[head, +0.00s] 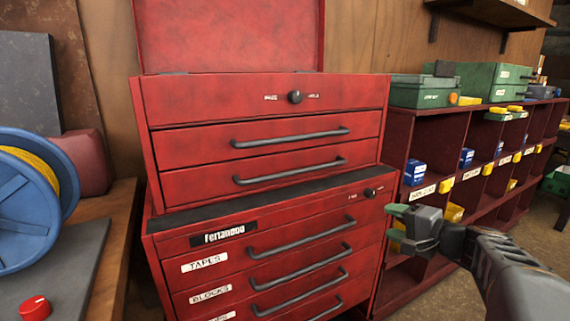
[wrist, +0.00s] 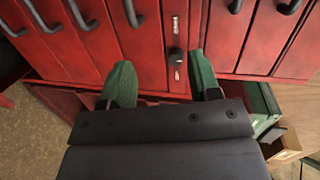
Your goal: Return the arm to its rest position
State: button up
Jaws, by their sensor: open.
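My gripper (head: 396,222) is at the right of the head view, in front of the right edge of a red tool chest (head: 260,94). In the wrist view my gripper (wrist: 162,84) shows two green fingertips spread apart with nothing held between them. A dark knob (wrist: 176,54) on the red chest front appears in the gap between the fingers, beyond them. I cannot tell the exact distance from the fingertips to the chest. All the chest drawers in the head view look shut, and the top lid stands raised.
A red shelf unit (head: 400,150) with labelled bins stands right of the chest. Green cases (head: 424,91) sit on it. A wooden bench (head: 105,225) at left carries a blue reel (head: 28,228) and a red knob (head: 35,308). Floor shows at the far right.

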jog(key=s+a+r+n+g+h+p, duration=0.2)
jog(key=s+a+r+n+g+p, duration=0.45)
jog(key=a+p, duration=0.65)
jog(key=s+d+r+n+g+h+p, duration=0.1)
jog(key=s+r+n+g+h+p, duration=0.2)
jog(key=s+r+h+p, duration=0.3)
jog(key=s+r+n+p, duration=0.1)
jog(key=s+p, duration=0.3)
jog(key=p, duration=0.3)
jog(key=shift+d+r, duration=0.15)
jog(key=shift+d, duration=0.05)
jog(key=shift+d+n, duration=0.1)
jog(key=shift+n, duration=0.25)
jog(key=shift+c, duration=0.2)
